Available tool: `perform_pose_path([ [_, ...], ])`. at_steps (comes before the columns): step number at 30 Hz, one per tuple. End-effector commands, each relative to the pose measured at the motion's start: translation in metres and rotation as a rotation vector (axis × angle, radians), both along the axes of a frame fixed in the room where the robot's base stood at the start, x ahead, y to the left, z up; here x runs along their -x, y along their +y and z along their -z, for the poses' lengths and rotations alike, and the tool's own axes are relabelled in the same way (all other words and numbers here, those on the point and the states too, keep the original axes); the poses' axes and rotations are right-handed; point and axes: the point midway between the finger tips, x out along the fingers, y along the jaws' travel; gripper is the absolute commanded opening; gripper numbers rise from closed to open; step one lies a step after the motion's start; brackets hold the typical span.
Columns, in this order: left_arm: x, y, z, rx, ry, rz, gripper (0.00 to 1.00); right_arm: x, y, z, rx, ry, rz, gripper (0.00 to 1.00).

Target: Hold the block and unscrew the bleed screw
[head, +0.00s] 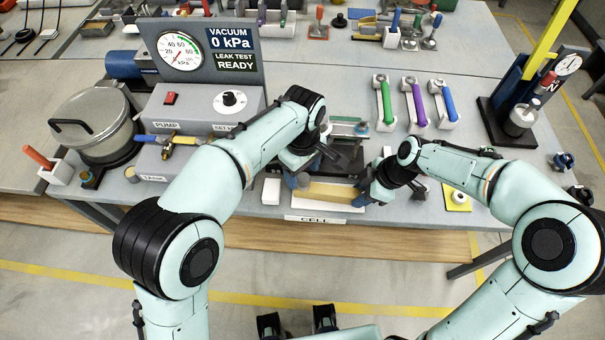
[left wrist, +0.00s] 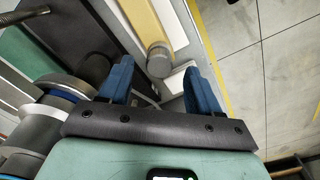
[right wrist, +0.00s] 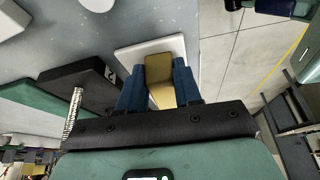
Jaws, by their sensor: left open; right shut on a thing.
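The tan block (head: 330,192) is a long bar lying at the table's front edge, behind a white CELL label. My right gripper (head: 366,193) is shut on its right end; in the right wrist view the block (right wrist: 160,68) shows between the fingers (right wrist: 160,88). The bleed screw (left wrist: 158,62) is a grey round head at the block's other end in the left wrist view. My left gripper (head: 297,180) is open there, its fingers (left wrist: 158,82) to either side of the screw head, with a gap visible; contact is not seen. The left gripper hides the screw in the head view.
A dark plate with a green panel (right wrist: 35,98) lies behind the block. The vacuum gauge unit (head: 205,105) stands at the back left, reading 0 kPa. Coloured-handle tools (head: 415,103) stand to the right, and a dial stand (head: 510,115) is further right.

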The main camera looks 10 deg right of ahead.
Motion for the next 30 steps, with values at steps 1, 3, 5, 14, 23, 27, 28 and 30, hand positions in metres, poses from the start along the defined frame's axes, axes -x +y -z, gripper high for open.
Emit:
perform_pose_path([
  [1, 0.0, 0.0, 0.009, -0.002, 0.002, 0.0, 0.63, 0.001, -0.001, 0.003, 0.001, 0.006, 0.001, 0.0],
  [3, 0.0, 0.0, 0.017, -0.003, 0.003, 0.0, 0.63, 0.001, -0.001, 0.003, 0.001, 0.006, 0.001, 0.0],
  [5, 0.0, 0.0, 0.022, -0.002, 0.001, 0.0, 0.63, 0.001, -0.001, 0.003, 0.001, 0.006, 0.001, 0.0],
  [14, 0.0, 0.0, 0.029, 0.0, 0.0, 0.001, 0.63, 0.002, -0.001, 0.003, 0.001, 0.006, 0.001, 0.0],
  [23, 0.0, 0.0, 0.029, 0.0, 0.0, 0.001, 0.03, 0.002, -0.001, 0.003, 0.0, 0.006, 0.001, 0.0],
  [27, 0.0, 0.0, 0.029, -0.001, 0.001, 0.001, 0.07, 0.001, -0.001, 0.003, 0.0, 0.006, 0.002, 0.0],
  [28, 0.0, 0.0, 0.029, -0.001, 0.001, 0.001, 0.03, 0.001, -0.001, 0.003, 0.0, 0.006, 0.002, 0.0],
  [30, 0.0, 0.0, 0.029, -0.001, 0.001, 0.001, 0.0, 0.001, -0.001, 0.003, 0.0, 0.006, 0.003, 0.0],
])
